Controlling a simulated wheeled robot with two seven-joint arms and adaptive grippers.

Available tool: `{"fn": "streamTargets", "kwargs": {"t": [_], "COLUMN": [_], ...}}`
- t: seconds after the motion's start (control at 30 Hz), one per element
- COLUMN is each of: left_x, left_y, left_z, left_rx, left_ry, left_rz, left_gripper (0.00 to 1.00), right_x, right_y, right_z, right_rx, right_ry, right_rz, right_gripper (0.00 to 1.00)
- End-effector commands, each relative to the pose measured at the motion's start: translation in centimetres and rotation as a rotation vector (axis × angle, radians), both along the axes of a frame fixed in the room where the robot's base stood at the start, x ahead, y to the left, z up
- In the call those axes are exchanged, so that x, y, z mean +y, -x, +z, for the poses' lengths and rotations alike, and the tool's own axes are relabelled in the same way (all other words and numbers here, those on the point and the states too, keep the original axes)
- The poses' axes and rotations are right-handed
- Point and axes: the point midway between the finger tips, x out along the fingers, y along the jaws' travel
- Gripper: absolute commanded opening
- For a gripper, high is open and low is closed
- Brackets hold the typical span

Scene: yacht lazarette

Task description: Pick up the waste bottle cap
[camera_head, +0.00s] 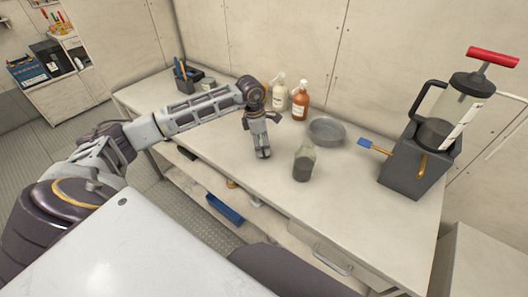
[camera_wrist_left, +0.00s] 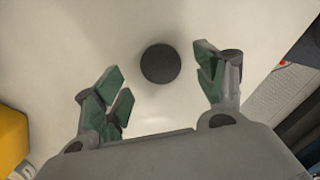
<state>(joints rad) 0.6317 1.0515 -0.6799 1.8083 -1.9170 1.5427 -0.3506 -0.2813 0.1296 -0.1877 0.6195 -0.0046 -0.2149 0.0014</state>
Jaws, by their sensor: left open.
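A round, dark, flat cap (camera_wrist_left: 160,63) lies on the pale bench top in the left wrist view. It is ahead of and between the fingers of my left gripper (camera_wrist_left: 164,88), which are spread with nothing held. In the head view my left gripper (camera_head: 263,153) points down over the bench, and I cannot make out the cap there. An upright clear bottle (camera_head: 303,163) with dark contents stands to the right of the gripper, apart from it. My right gripper is not in view.
A grey bowl (camera_head: 327,131), an orange-brown bottle (camera_head: 300,100) and a pale bottle (camera_head: 279,92) stand behind. A blue brush (camera_head: 374,147) and a grey pump unit (camera_head: 418,165) are at right. The bench front is clear. A yellow object (camera_wrist_left: 12,140) shows at left.

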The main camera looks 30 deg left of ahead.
Motion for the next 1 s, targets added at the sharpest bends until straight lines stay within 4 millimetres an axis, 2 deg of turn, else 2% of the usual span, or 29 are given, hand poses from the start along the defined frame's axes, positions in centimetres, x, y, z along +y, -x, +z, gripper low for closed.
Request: {"fn": "streamTargets", "kwargs": {"t": [0.1,0.3,0.8,1.0], "left_x": [-0.3,-0.5,-0.5,-0.5], "left_y": [-0.1,-0.2,-0.3,-0.3], "left_z": [-1.3,-2.8,-2.9,-2.9], "left_rx": [0.003,0.001,0.000,0.000], "left_ry": [0.001,0.001,0.000,0.000], "left_rz": [0.001,0.001,0.001,0.000], "left_gripper": [0.71,0.71,0.71,0.45], "right_x": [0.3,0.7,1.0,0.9], "right_y": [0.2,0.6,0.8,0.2], "right_z": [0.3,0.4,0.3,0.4], "right_rx": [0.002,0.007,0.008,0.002], "right_ry": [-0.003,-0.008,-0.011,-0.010], "right_rz": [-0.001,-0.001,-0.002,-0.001], "right_gripper": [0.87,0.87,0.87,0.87]}}
